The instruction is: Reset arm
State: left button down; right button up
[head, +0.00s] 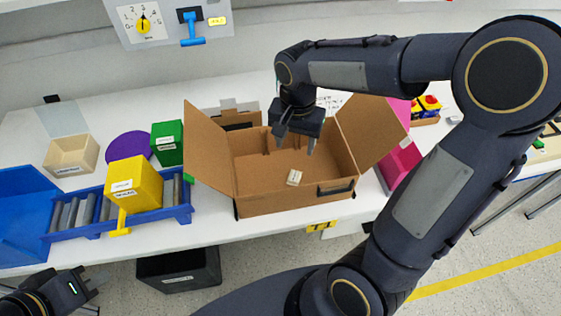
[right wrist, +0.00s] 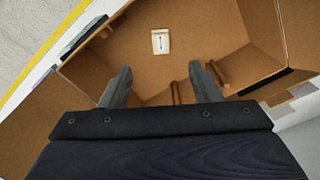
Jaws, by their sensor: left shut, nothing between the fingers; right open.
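My right gripper (head: 294,142) is over the open cardboard box (head: 250,206) on the table, its fingers apart and empty. In the right wrist view the two fingers (right wrist: 163,85) point into the box, with a gap between them. A small pale labelled block (head: 294,177) lies on the box floor; it also shows beyond the fingertips in the right wrist view (right wrist: 160,41). My left gripper (head: 88,283) is at the lower left, in front of the table and away from all objects; its fingers are together. The rotary switch (head: 144,25) is on the wall panel at the top left.
A yellow bin (head: 134,183) stands on a blue roller tray (head: 180,205) left of the box. A green bin (head: 167,143), purple disc (head: 127,148) and beige bin (head: 70,155) are behind it. Pink bins (head: 401,165) stand right of the box. A dark crate (head: 178,270) is on the floor.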

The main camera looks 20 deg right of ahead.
jog(key=shift+r, duration=1.8)
jog(key=s+a+n+t+y, duration=0.1)
jog(key=s+n+t+y, duration=0.1)
jog(key=s, duration=0.5)
jog(key=s+a+n+t+y, duration=0.1)
jog(key=s+n+t, duration=0.2)
jog(key=s+n, duration=0.2)
jog(key=s, duration=0.3)
jog(key=shift+a+r+t+y, duration=0.25)
jog(key=shift+r+t+y, duration=0.05)
jog(key=shift+r+y, duration=0.1)
jog(key=shift+s, duration=0.1)
jog(key=shift+c, duration=0.5)
